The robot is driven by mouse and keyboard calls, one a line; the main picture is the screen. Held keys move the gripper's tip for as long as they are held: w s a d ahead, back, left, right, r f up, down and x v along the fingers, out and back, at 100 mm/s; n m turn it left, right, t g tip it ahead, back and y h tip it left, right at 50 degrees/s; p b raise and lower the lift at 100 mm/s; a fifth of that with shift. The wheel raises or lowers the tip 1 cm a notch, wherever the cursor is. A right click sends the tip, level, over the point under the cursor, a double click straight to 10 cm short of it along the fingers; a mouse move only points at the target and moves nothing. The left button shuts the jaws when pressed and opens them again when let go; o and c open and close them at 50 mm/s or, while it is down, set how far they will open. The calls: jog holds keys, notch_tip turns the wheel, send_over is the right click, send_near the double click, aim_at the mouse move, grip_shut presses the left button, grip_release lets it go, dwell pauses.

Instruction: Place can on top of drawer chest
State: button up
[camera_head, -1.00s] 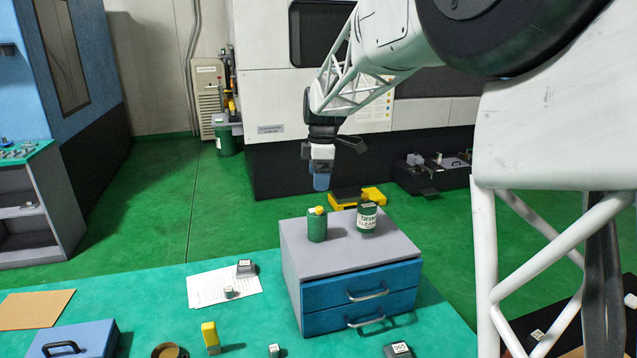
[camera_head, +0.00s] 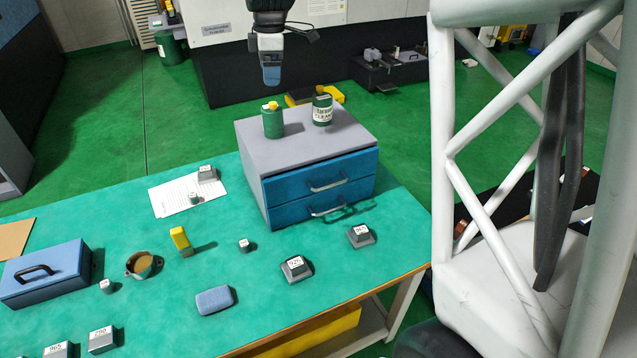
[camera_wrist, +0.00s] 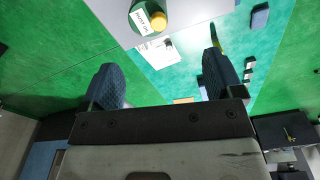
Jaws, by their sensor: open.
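The drawer chest (camera_head: 290,152), grey on top with blue drawer fronts, stands at the back right of the green table. My gripper (camera_head: 271,78) hangs behind and above the chest, apart from both. In the wrist view my gripper (camera_wrist: 163,78) has its two blue fingers spread with nothing between them. A yellow-capped green container (camera_wrist: 148,17) shows beyond the fingers.
On the table are a blue box with a handle (camera_head: 45,275), a yellow block (camera_head: 180,241), a round brown-and-dark item (camera_head: 143,265), a blue block (camera_head: 214,300) and several grey labelled weights. A white paper (camera_head: 175,195) lies left of the chest.

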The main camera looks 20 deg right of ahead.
jog(key=s+a+r+m+t, duration=0.15)
jog(key=s+m, duration=0.25)
jog(key=s, duration=0.6)
jog(key=s+a+m, duration=0.2)
jog(key=s+m, duration=0.2)
jog(key=s, duration=0.6)
jog(key=s+a+f+m, duration=0.1)
jog(key=s+f+m, duration=0.2)
jog(key=s, duration=0.7)
jog(key=s+f+m+h, duration=0.1)
jog(key=s+f+m, duration=0.2)
jog(key=s, duration=0.7)
jog(key=shift+s+a+f+m+t, duration=0.35)
jog(key=shift+m+t, duration=0.1)
jog(key=shift+m, duration=0.45)
